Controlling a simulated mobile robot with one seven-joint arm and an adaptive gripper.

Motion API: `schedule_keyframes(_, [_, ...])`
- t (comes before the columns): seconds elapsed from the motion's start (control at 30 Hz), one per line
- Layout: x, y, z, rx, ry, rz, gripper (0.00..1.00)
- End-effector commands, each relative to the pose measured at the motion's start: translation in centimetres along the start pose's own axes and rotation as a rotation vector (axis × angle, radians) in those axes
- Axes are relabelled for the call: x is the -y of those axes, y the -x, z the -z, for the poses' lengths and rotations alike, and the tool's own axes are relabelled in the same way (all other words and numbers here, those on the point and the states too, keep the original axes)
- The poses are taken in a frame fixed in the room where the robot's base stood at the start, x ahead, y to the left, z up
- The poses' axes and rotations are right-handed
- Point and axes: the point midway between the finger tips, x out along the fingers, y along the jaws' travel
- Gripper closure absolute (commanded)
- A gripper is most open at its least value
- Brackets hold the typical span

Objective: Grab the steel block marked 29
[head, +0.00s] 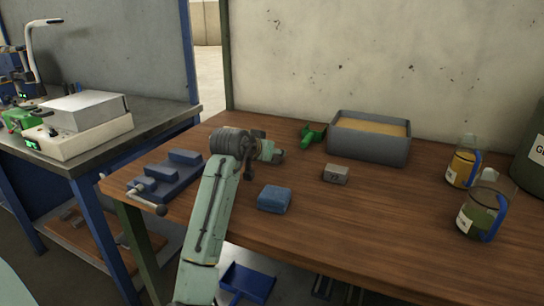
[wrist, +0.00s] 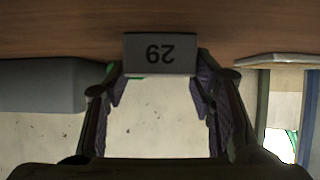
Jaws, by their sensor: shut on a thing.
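The steel block marked 29 (wrist: 160,53) is a small grey block whose number appears upside down in the wrist view. It sits between the fingertips of my gripper (wrist: 158,80), which is shut on it. In the head view my gripper (head: 272,153) is over the wooden table, left of the grey bin, and mostly hidden behind my wrist. I cannot clearly make out the held block there, nor tell whether it touches the table. Another small grey block (head: 336,174) stands on the table to the right, its number hard to read.
The wooden table (head: 395,220) also holds a grey sand-filled bin (head: 368,148), a green tool (head: 311,135), a blue block (head: 274,199), a blue fixture (head: 168,180) and two labelled jugs (head: 463,162) (head: 484,213). The table's front middle is clear.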

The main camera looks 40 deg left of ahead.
Motion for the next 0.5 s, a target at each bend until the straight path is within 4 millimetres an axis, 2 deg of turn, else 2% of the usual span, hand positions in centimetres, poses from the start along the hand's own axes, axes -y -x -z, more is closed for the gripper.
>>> schedule_keyframes(0.07, [-0.01, 0.0, 0.0, 0.0, 0.0, 0.0, 0.74])
schedule_keyframes(0.43, [-0.01, 0.0, 0.0, 0.0, 0.0, 0.0, 0.99])
schedule_keyframes(0.5, [-0.02, 0.0, 0.0, 0.0, 0.0, 0.0, 1.0])
